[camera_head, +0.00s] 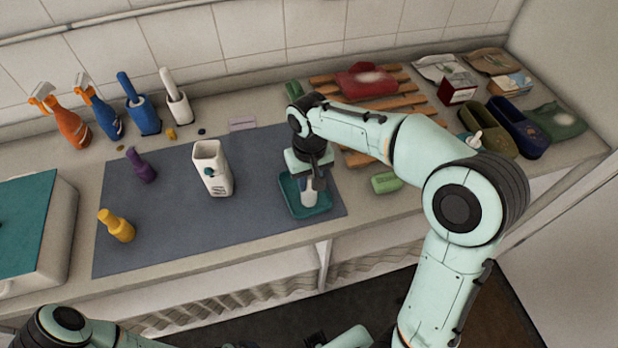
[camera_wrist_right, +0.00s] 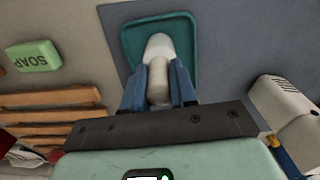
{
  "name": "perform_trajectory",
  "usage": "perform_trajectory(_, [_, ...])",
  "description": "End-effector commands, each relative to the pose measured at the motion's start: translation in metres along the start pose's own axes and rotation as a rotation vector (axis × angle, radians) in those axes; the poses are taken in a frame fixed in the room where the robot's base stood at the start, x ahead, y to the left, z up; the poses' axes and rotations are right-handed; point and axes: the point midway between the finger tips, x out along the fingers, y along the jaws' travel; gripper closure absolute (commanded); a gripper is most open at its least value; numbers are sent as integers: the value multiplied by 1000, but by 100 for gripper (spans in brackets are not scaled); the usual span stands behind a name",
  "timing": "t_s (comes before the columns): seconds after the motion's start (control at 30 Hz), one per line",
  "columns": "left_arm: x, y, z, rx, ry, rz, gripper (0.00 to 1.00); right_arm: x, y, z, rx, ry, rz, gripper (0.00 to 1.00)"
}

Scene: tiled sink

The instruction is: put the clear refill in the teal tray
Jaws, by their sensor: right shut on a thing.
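The teal tray (camera_head: 325,205) lies on the right part of the blue-grey mat; it also shows in the right wrist view (camera_wrist_right: 130,40). My right gripper (camera_head: 309,176) points down above the tray. In the right wrist view its blue fingers (camera_wrist_right: 158,88) are shut on a pale, whitish bottle-shaped refill (camera_wrist_right: 158,48). The refill's lower end shows over the tray in the head view (camera_head: 309,197). I cannot tell whether it touches the tray floor. My left gripper is not in view; only parts of the left arm show at the bottom left.
A white dispenser (camera_head: 212,172), purple bottle (camera_head: 140,167) and yellow bottle (camera_head: 117,227) stand on the mat (camera_head: 180,240) left of the tray. A green soap bar (camera_head: 386,182) lies right of it, near wooden slats (camera_head: 410,103). Spray bottles and brushes stand along the wall.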

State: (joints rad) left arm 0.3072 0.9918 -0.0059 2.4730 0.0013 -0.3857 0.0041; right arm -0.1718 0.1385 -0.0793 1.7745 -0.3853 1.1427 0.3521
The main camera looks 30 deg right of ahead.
Motion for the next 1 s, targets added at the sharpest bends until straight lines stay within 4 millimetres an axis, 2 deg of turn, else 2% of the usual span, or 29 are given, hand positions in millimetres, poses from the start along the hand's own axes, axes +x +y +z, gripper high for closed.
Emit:
perform_trajectory(0.27, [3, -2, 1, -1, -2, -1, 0, 4, 0, 0, 0, 0, 0, 100])
perform_trajectory(0.3, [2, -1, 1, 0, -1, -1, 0, 3, 0, 0, 0, 0, 0, 60])
perform_trajectory(0.33, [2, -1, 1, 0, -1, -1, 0, 3, 0, 0, 0, 1, 0, 51])
perform_trajectory(0.37, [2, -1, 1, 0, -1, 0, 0, 3, 0, 0, 0, 1, 0, 48])
perform_trajectory(0.63, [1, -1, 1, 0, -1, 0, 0, 2, 0, 0, 0, 1, 0, 48])
perform_trajectory(0.77, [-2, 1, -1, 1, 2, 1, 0, -8, 0, -1, 0, 4, -1, 48])
perform_trajectory(0.87, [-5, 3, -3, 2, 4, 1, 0, -24, 0, -2, -1, 6, -1, 48])
perform_trajectory(1.0, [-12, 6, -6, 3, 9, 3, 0, -56, 0, -2, 0, 8, -1, 48])
